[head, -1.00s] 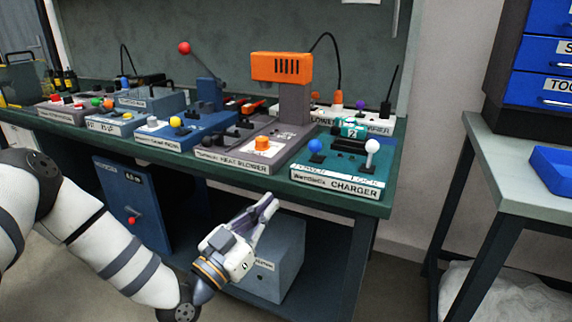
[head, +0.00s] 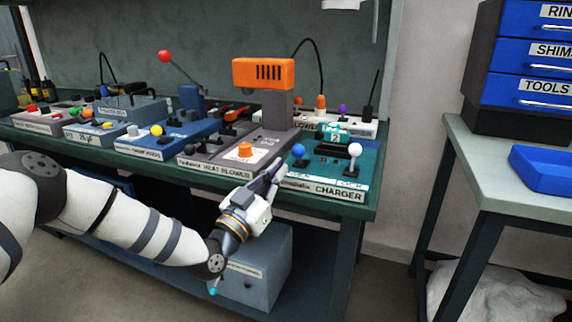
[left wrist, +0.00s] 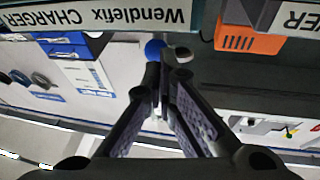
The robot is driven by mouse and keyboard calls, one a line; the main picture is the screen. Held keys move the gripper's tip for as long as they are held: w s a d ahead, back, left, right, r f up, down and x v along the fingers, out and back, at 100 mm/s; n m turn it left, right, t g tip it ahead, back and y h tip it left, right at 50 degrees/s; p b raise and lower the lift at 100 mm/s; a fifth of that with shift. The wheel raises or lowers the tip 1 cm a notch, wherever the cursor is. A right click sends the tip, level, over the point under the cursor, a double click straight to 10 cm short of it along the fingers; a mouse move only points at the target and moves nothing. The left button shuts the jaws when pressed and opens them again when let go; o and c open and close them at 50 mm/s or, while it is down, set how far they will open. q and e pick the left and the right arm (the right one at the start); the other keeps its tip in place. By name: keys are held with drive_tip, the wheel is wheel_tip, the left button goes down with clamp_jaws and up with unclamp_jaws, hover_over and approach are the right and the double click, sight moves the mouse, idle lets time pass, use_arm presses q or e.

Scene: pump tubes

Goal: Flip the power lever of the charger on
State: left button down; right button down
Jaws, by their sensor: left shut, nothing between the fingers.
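The charger (head: 330,186) is a teal unit at the bench's front right corner, with its name on the front label. It has a blue-knobbed lever (head: 298,152) on the left and a white-knobbed lever (head: 355,151) on the right. I cannot read which one is marked power. My left gripper (head: 279,169) is shut and empty, its tips at the charger's front left, close to the blue knob. In the left wrist view the blue knob (left wrist: 154,47) shows just beyond the fingertips (left wrist: 166,75), and the charger label (left wrist: 95,18) is upside down. I cannot tell whether they touch.
The heat blower (head: 263,72), with its orange head, stands left of the charger. Other panels with knobs line the bench to the left. A side table (head: 490,165) with a blue tray (head: 545,178) stands at the right, across a gap.

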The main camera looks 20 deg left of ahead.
sight(293, 154)
use_arm(q)
drive_tip(key=shift+x, duration=1.75)
